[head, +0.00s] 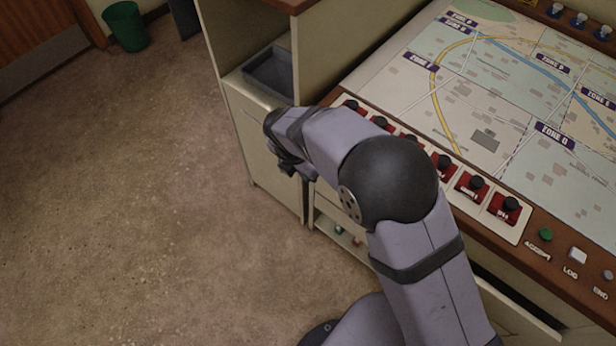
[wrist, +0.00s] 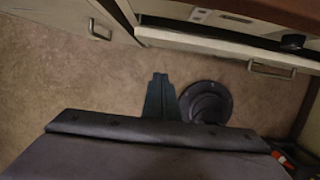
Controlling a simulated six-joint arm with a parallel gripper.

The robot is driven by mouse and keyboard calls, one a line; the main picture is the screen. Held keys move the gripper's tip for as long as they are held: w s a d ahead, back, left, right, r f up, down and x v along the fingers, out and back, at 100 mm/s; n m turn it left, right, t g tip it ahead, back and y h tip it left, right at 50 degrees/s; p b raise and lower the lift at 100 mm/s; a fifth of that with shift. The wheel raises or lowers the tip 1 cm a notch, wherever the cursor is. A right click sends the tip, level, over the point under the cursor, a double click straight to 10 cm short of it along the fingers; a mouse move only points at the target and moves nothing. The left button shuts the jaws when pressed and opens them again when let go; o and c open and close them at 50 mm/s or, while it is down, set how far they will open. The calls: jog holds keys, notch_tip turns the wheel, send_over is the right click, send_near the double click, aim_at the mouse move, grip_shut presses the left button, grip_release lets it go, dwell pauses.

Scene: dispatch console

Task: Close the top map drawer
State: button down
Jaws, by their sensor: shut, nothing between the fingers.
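My gripper (head: 287,168) is left of the console, in front of the pale cabinet at the left end. In the wrist view its dark fingers (wrist: 160,94) are together, empty, with floor behind them. A pale drawer front with a handle (wrist: 272,69) crosses the top right of the wrist view, with a dark gap behind its upper edge. In the head view a pale front panel (head: 522,318) stands out below the console at lower right, with a dark gap behind it. My arm hides much of the drawer area, so I cannot tell how far the top drawer is out.
The map console (head: 480,90) has a row of red modules with black knobs (head: 477,183) along its front. A grey tray (head: 270,72) sits in the left cabinet. An open space below the console holds small red and green items. A green bin (head: 126,27) stands far left; floor between is clear.

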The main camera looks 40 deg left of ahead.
jog(key=shift+r, duration=0.25)
jog(key=shift+s, duration=0.1)
